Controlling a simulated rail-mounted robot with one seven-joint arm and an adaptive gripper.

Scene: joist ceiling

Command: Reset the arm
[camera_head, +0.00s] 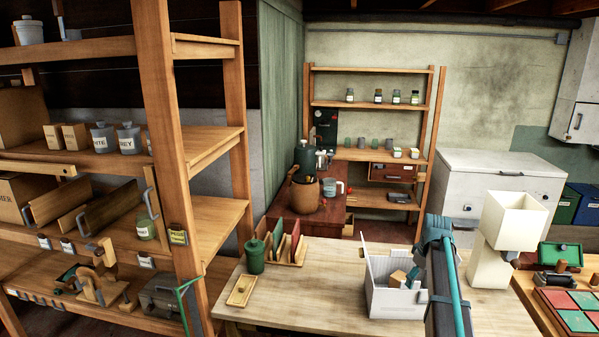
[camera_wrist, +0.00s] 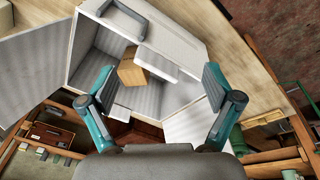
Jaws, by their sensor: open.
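My gripper (camera_wrist: 160,82) is open in the wrist view, with a teal finger at each side and nothing between them. Beyond the fingers is a white box (camera_wrist: 172,32), open, with a tan block (camera_wrist: 131,70) and a white piece inside. In the head view, the same open box (camera_head: 392,303) stands on the wooden table with its lid up. A dark and teal part of my arm (camera_head: 446,290) shows close to the box's right side. My fingertips cannot be made out clearly in the head view.
A cream lamp-like object (camera_head: 492,270) stands right of my arm. A green canister (camera_head: 255,257), an upright rack (camera_head: 290,245) and a small wooden tray (camera_head: 241,291) sit on the table's left. A loaded wooden shelf (camera_head: 170,130) stands left. Bare tabletop (camera_head: 320,290) lies left of the box.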

